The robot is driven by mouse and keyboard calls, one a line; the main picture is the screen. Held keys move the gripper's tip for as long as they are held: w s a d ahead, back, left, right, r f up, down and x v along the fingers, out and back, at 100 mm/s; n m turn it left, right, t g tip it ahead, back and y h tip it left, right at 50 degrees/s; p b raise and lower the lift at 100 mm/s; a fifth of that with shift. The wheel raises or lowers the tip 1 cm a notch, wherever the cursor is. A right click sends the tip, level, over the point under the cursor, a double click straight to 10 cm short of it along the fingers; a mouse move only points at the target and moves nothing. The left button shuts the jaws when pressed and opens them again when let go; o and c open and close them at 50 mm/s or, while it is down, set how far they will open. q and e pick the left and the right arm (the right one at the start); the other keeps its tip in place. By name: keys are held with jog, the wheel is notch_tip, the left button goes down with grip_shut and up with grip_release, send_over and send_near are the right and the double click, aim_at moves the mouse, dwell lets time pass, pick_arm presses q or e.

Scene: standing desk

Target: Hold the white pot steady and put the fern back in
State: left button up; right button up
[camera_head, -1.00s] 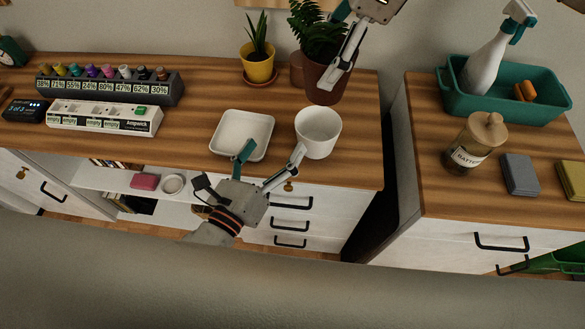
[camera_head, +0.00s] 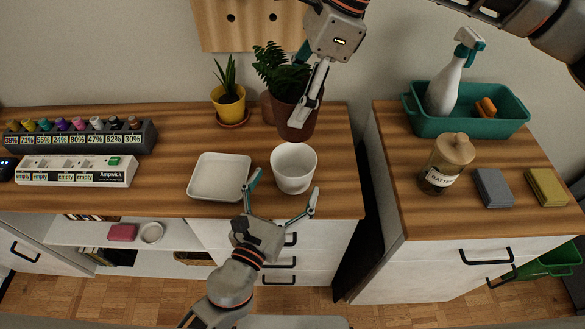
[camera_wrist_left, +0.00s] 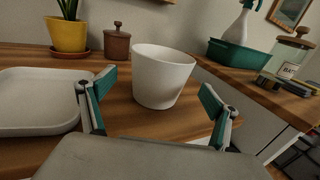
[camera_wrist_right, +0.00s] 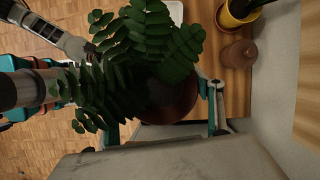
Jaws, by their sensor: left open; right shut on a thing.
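The white pot (camera_head: 294,170) stands upright and empty near the desk's front edge. It also shows in the left wrist view (camera_wrist_left: 160,78). My left gripper (camera_head: 282,192) is open in front of it, its fingers spread toward either side, apart from the pot. The fern (camera_head: 272,68) sits in a brown pot (camera_head: 296,124). My right gripper (camera_head: 303,95) is shut on this brown pot, which seems held above the desk behind the white pot. In the right wrist view the fern's leaves (camera_wrist_right: 150,40) hide much of the brown pot (camera_wrist_right: 165,100).
A white tray (camera_head: 220,176) lies just left of the white pot. A yellow plant pot (camera_head: 229,105) and a lidded brown jar (camera_head: 267,110) stand behind.

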aim_at(301, 155)
pick_arm(q)
jog(key=shift+x, duration=2.7)
pick_arm(e)
jog(key=shift+r, duration=0.1)
pick_arm(q)
jog(key=c, duration=1.2)
jog(key=shift+c, duration=0.2)
pick_arm(e)
jog(key=shift+m+t, duration=0.3)
jog(key=shift+m, duration=0.4)
jog(key=f, duration=0.9)
jog(key=shift+s+a+f, duration=0.1)
jog(key=shift+a+f, duration=0.1)
jog(key=shift+f, duration=2.35)
